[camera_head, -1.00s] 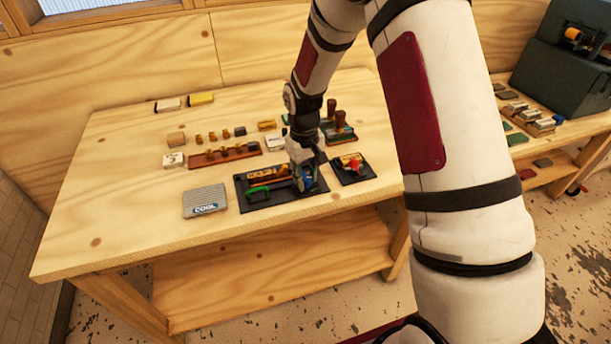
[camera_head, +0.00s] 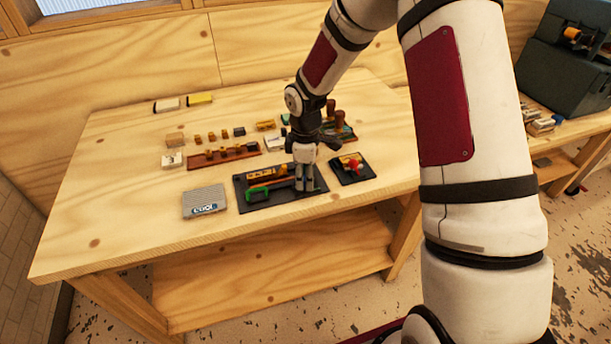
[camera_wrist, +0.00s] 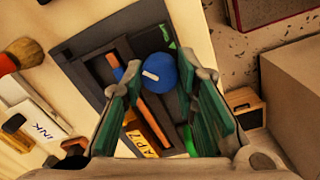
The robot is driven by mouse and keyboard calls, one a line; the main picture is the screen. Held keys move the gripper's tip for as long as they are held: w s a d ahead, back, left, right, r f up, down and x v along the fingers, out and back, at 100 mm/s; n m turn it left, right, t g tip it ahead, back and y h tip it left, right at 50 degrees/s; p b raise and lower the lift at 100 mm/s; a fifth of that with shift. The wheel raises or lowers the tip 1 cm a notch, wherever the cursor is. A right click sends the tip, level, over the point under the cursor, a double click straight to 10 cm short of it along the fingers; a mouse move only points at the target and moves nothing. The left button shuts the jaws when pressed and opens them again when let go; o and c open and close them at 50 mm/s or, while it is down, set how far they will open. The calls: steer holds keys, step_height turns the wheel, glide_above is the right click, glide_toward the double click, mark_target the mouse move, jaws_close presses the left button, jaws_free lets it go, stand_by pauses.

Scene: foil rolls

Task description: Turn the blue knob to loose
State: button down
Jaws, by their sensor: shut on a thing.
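The blue knob (camera_wrist: 158,70) is round with a white pointer line, mounted on a dark tray-like fixture (camera_wrist: 92,72). In the wrist view it sits between the two fingertips of my gripper (camera_wrist: 160,80), which is shut on it. A green triangle mark (camera_wrist: 168,36) lies on the fixture beyond the knob. In the head view my gripper (camera_head: 305,184) points straight down at the right part of the fixture (camera_head: 262,204), and its fingers hide the knob.
A green-handled piece (camera_head: 257,194) lies on the fixture left of my gripper. A small dark plate with a red part (camera_head: 354,165) stands close on the right. A grey "COOL" pad (camera_head: 204,200) lies to the left. Stamps (camera_head: 225,155) stand behind. The table's front left is clear.

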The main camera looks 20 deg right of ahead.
steer(key=n, duration=0.5)
steer(key=shift+n+p, duration=0.3)
steer(key=shift+n, duration=2.2)
steer(key=c, duration=1.2)
jaws_free()
steer(key=shift+c, duration=0.2)
steer(key=shift+r, duration=0.1)
step_height(320, 180, up, 12)
steer(key=shift+s+d, duration=0.15)
steer(key=shift+s, duration=0.05)
